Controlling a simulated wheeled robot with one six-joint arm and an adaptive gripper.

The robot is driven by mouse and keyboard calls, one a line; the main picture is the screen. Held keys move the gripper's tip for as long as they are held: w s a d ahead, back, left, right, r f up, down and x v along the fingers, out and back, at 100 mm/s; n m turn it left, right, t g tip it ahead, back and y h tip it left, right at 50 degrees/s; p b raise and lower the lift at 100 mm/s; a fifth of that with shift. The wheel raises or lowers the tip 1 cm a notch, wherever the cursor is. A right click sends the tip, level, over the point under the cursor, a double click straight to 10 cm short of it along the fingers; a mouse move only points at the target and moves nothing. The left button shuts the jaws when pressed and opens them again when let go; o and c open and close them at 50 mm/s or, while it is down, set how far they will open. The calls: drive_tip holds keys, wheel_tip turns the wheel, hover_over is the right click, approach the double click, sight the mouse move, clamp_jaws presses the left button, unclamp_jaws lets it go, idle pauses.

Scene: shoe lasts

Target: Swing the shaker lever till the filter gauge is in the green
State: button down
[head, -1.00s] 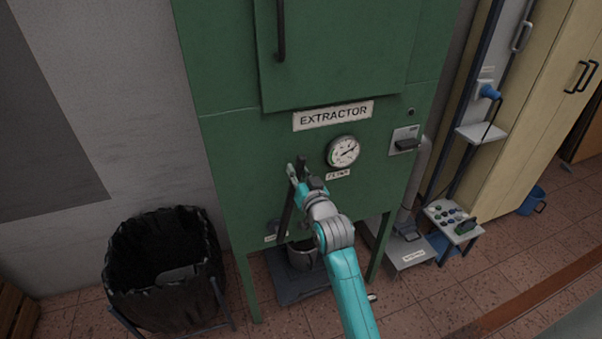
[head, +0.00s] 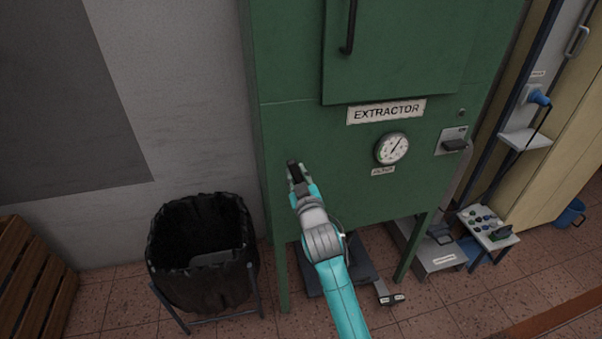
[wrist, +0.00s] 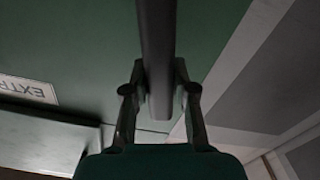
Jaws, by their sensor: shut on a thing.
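The shaker lever is a dark bar; its upper end (head: 293,167) shows at the left of the green extractor's front in the head view, and the rest is hidden behind my arm. In the wrist view the lever (wrist: 157,40) runs between the fingers. My gripper (head: 298,176) is shut on the lever near its upper end; it also shows in the wrist view (wrist: 160,78). The round white filter gauge (head: 391,148) is on the extractor, right of my gripper. Its needle points up and slightly right.
A bin with a black bag (head: 200,240) stands left of the extractor (head: 340,130). A wooden crate (head: 38,285) is at the far left. A small stand with several knobs (head: 490,225) is at the right. The wall left of the extractor is clear.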

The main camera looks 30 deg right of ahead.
drive_tip(key=shift+a+f, duration=0.1)
drive_tip(key=shift+a, duration=0.15)
drive_tip(key=c, duration=0.9)
unclamp_jaws()
drive_tip(key=shift+w+a, duration=0.1)
drive_tip(key=v, duration=1.2)
